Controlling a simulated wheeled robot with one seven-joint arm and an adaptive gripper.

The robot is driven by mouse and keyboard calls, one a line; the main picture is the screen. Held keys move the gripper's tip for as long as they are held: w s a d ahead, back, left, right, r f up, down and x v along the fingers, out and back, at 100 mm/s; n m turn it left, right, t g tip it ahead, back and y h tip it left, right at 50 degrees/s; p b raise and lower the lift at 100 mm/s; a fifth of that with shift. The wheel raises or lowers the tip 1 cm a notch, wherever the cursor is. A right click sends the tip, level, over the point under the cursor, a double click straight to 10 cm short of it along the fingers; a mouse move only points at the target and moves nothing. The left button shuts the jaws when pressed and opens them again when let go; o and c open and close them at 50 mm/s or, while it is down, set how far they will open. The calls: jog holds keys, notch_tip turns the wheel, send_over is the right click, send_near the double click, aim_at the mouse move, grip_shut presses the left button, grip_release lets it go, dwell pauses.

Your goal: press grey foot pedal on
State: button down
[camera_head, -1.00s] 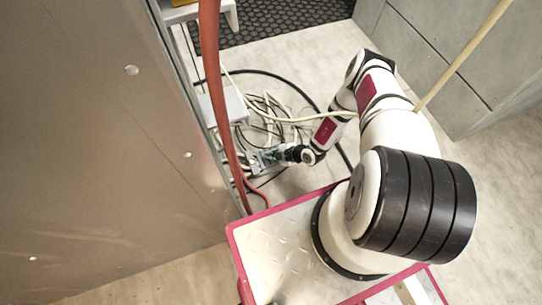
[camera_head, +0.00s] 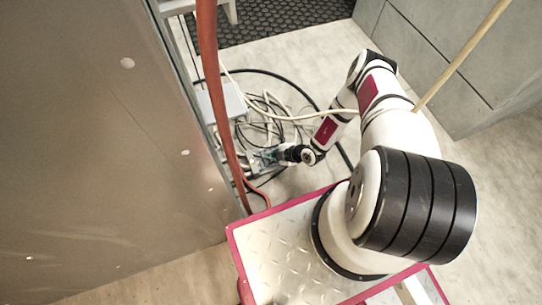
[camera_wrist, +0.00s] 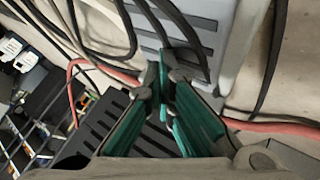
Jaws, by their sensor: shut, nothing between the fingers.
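A grey ribbed block with a pale grey side (camera_wrist: 232,45) lies under and beyond my fingertips in the wrist view. It looks like the grey foot pedal, but I cannot tell for certain. My gripper (camera_wrist: 166,62) has teal fingers and is shut and empty. Its tips overlap the ribbed face in the picture; I cannot tell whether they touch it. In the head view my gripper (camera_head: 256,160) reaches low among cables beside the metal panel, and the pedal is not clearly made out there.
Loose cables (camera_head: 268,125) cover the floor around my gripper. A red hose (camera_head: 208,70) hangs along the metal panel (camera_head: 100,150) at left. A black ribbed block (camera_wrist: 102,122) lies beside my fingers. Open floor (camera_head: 290,60) lies beyond the cables, before a dark mat (camera_head: 270,18).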

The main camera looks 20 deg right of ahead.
jog(key=shift+s, duration=0.15)
dwell(0.6)
notch_tip(320, 180, up, 6)
jog(key=p, duration=0.5)
jog(key=shift+r, duration=0.2)
jog(key=shift+f, duration=0.1)
dwell(0.4)
